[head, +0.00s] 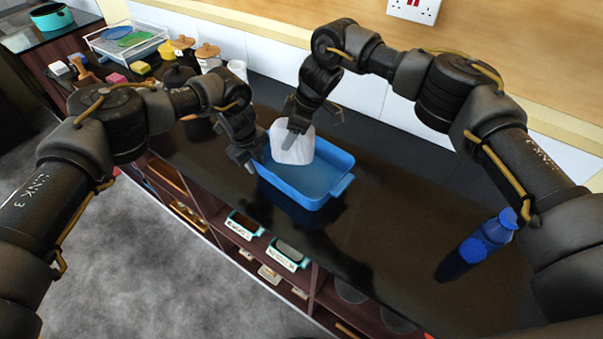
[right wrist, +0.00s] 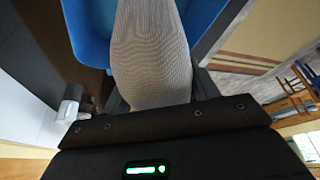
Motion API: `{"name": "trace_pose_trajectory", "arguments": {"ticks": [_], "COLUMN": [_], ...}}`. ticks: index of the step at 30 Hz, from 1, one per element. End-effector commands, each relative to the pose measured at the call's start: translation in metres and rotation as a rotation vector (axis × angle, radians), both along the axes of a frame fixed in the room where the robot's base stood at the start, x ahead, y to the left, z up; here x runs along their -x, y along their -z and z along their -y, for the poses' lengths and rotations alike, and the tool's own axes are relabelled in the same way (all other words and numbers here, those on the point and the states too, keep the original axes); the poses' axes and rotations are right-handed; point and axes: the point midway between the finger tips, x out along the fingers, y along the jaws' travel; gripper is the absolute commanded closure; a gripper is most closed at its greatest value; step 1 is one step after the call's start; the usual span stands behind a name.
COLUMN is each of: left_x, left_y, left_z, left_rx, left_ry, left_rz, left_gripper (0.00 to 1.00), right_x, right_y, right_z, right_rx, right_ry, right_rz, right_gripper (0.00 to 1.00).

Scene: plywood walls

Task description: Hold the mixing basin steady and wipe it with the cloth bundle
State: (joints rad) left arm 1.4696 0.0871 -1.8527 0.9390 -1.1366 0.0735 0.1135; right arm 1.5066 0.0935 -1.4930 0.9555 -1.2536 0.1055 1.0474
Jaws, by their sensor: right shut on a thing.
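The mixing basin (head: 325,182) is a blue rectangular tub on the dark counter; its blue wall also shows in the right wrist view (right wrist: 88,28). The cloth bundle (head: 293,150) is white and sits over the basin's far left part, covering some of its inside. In the right wrist view the cloth (right wrist: 150,55) looks ribbed and grey-beige. My right gripper (head: 300,122) is shut on the cloth from above. My left gripper (head: 248,158) is at the basin's left end, close to the rim. Whether its fingers close on the rim cannot be made out.
Jars, a white cup (head: 237,70), coloured blocks and a dish rack (head: 125,42) crowd the far left. Shelves with containers (head: 287,254) lie below the front edge.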

Motion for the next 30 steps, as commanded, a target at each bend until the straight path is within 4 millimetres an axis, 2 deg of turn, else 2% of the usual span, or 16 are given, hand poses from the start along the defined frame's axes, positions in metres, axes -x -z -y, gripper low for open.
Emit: {"name": "trace_pose_trajectory", "arguments": {"ticks": [1,6,12,18,30], "left_x": [0.0,0.004,0.007,0.009,0.009], "left_y": [-0.012,-0.048,-0.079,-0.09,-0.09], "left_z": [-0.002,-0.005,-0.008,-0.009,-0.009], "left_rx": [0.002,0.001,0.0,-0.001,-0.001], "left_ry": [0.001,0.001,0.001,0.001,0.001], "left_rz": [0.004,0.003,0.002,0.001,0.001], "left_gripper": [0.72,0.72,0.72,0.72,0.72], "right_x": [0.0,0.0,0.0,0.0,0.0], "right_y": [0.0,0.0,0.0,0.0,0.0], "right_z": [0.0,0.0,0.0,0.0,0.0], "right_rx": [0.0,0.0,0.0,0.0,0.0], "right_ry": [0.0,0.0,0.0,0.0,0.0], "right_rz": [0.0,0.0,0.0,0.0,0.0], "right_gripper": [0.62,0.62,0.62,0.62,0.62]}}
